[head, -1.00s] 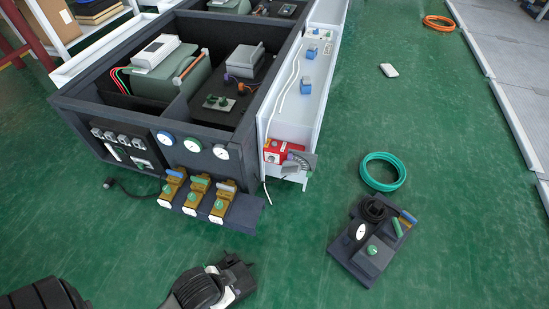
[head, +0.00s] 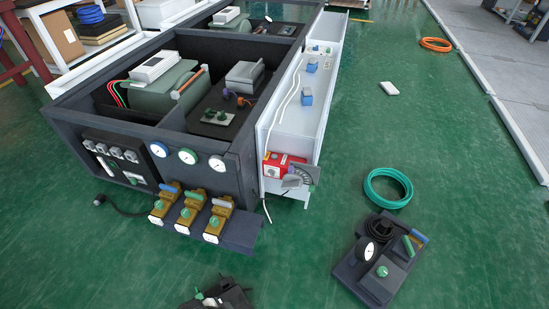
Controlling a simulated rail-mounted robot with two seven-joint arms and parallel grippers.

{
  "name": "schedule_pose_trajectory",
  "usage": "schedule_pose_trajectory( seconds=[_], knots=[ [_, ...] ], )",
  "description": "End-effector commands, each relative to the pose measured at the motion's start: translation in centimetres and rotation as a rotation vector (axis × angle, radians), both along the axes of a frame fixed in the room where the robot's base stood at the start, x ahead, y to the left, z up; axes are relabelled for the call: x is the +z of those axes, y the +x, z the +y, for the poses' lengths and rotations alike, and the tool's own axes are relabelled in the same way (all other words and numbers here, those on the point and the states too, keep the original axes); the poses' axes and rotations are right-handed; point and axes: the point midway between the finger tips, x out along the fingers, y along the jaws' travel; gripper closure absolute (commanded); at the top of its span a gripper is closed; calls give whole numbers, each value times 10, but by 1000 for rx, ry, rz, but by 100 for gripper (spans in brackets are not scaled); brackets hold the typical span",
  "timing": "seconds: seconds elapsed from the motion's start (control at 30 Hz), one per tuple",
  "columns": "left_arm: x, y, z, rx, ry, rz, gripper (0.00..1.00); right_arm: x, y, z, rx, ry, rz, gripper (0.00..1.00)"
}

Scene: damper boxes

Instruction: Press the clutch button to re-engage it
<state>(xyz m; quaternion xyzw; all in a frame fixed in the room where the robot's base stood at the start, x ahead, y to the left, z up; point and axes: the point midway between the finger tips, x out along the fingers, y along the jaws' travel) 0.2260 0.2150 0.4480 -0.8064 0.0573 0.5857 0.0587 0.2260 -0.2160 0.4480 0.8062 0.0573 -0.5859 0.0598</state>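A red box (head: 284,164), with a small button-like detail and a grey scale plate (head: 304,175) beside it, sits at the near end of the white channel in the head view. It looks like the damper actuator, but the clutch button is too small to make out with certainty. A grey lever-like part (head: 291,182) sticks out in front of the red box. Neither of my grippers shows clearly in the head view. Nothing of mine touches the red box.
Three brass valves (head: 187,213) stand on a shelf before the dark cabinet (head: 215,184). A dark board with a gauge (head: 367,250) and a green hose coil (head: 388,188) lie on the floor. A dark object (head: 222,296) is cut off below. Green floor right of the channel is mostly clear.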

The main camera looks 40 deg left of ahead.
Motion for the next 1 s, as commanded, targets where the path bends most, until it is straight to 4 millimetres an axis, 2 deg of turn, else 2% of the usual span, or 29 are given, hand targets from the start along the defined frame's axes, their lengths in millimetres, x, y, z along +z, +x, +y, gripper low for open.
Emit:
schedule_pose_trajectory(
  seconds=[0.07, 0.47, 1.0],
  knots=[
    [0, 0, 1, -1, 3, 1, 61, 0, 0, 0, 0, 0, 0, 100],
    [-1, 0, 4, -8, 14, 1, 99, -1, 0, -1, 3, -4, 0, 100],
    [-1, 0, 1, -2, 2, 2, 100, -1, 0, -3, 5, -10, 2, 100]
  ],
)
